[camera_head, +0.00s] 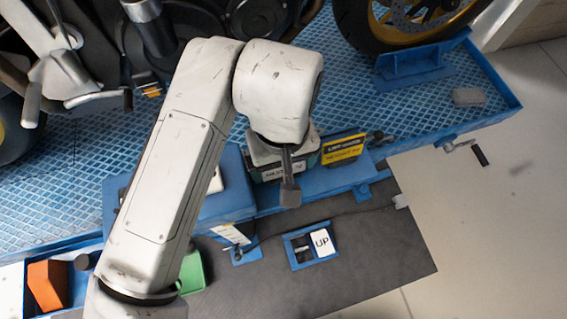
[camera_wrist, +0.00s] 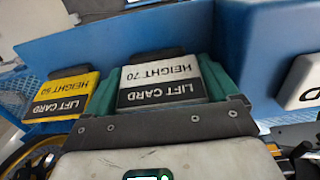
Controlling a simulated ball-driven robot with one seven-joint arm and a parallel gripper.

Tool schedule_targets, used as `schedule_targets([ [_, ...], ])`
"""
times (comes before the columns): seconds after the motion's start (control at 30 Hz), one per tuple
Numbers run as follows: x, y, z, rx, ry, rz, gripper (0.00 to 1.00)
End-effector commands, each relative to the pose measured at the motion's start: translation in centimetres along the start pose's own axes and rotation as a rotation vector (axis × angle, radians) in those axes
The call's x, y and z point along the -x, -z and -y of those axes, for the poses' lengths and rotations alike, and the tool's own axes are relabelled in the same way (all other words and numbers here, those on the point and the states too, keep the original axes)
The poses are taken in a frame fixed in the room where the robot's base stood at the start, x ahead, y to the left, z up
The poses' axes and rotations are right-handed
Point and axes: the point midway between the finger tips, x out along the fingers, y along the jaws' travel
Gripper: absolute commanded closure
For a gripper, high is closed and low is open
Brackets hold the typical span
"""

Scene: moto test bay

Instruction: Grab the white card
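In the head view, part of the card (camera_head: 272,172) shows beside my arm's end. My gripper (camera_head: 289,188) is over the blue ledge, close to this card. In the wrist view, dark bolted parts of my gripper (camera_wrist: 165,128) lie just below the card. No grip on the card is visible.
A yellow card (camera_head: 343,148) stands right beside the white one in the head view. A blue frame with a white UP label (camera_head: 321,243) lies on the dark mat (camera_head: 385,245). A motorcycle wheel (camera_head: 350,25) stands behind. Orange (camera_head: 45,285) and green (camera_head: 192,271) items are at lower left.

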Motion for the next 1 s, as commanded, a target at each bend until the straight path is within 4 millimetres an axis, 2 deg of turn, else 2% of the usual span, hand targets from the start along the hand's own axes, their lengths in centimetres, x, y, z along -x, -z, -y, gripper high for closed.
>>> schedule_targets([
  [0.03,0.0,0.0,0.0,0.000,0.000,0.000,0.18],
  [0.33,0.0,0.0,0.0,0.000,0.000,0.000,0.46],
  [0.73,0.6,0.1,-0.1,-0.001,-0.001,-0.002,0.47],
  [0.93,2.9,0.1,-0.1,-0.001,-0.001,-0.004,0.47],
  [1.0,4.0,-0.7,-0.5,-0.005,-0.002,-0.004,0.47],
])
